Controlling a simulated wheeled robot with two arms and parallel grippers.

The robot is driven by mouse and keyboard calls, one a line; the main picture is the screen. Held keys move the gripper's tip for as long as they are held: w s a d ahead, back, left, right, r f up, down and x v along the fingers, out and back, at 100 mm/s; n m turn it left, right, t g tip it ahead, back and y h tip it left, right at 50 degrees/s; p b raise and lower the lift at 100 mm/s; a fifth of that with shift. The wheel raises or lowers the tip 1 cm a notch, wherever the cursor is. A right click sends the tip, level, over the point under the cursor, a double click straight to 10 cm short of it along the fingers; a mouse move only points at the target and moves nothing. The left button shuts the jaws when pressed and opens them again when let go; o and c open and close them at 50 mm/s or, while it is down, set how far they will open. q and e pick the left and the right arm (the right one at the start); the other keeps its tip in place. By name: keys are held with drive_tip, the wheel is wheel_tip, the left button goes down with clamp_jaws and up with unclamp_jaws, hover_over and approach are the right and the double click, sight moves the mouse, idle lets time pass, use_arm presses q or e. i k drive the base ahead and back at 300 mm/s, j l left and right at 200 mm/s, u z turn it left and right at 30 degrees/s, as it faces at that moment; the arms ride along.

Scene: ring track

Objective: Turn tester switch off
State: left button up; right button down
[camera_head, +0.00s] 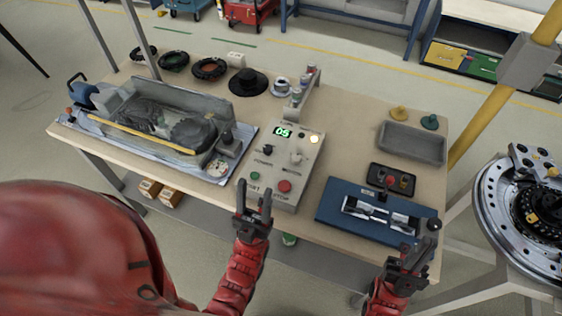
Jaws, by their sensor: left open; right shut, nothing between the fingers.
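The tester (305,170) is a light grey box on the workbench. Its green display (282,131) reads 05, and a yellow-orange lamp (314,139) glows beside it. A black knob (267,150) sits on the left of the panel and a small switch-like control (297,157) on the right. A green button (255,176) and a red button (284,187) are at the near end. My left gripper (254,192) is open, fingers up, in front of the tester's near edge, with nothing between them. My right gripper (412,256) is shut and empty by the bench's front right corner.
A blue fixture (335,205) lies right of the tester, near my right gripper. A grey tray (412,143) and dark box (375,173) stand behind it. A machine on a metal plate (226,176) is left. Coils (173,61) line the back. A large disc (490,200) stands right.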

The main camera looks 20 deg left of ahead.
sight(268, 149)
drive_tip(key=k+j+u, duration=0.1)
drive_tip(key=j+u, duration=0.35)
drive_tip(key=j, duration=0.9)
